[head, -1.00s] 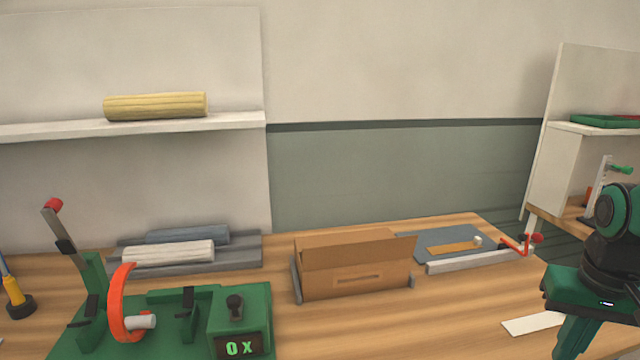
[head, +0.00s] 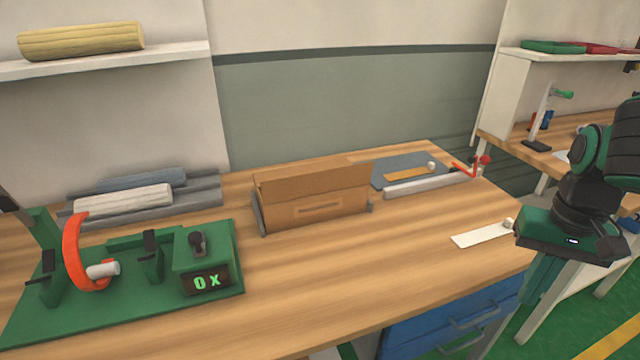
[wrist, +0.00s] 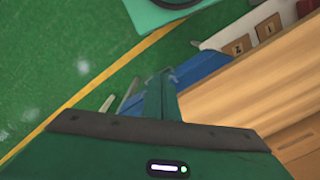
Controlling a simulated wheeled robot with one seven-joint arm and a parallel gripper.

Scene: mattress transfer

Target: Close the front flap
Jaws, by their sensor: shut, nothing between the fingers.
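A brown cardboard box (head: 312,212) with a slot in its front wall stands on the wooden workbench, between grey end brackets. A cardboard panel (head: 310,180) slopes along its top; I cannot tell which flap this is or how the front flap stands. The box's brown side (wrist: 302,142) also shows at the lower right of the wrist view. My gripper (head: 535,312) hangs at the right, pointing down, well apart from the box. Its fingers (wrist: 161,80) are together and empty in the wrist view.
A green fixture (head: 120,275) with an orange clamp and a "0 X" display stands at front left. Behind it are rolls on a grey tray (head: 205,190). A grey mat (head: 405,170) and red-handled bar lie right of the box. Bench in front of the box is clear.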

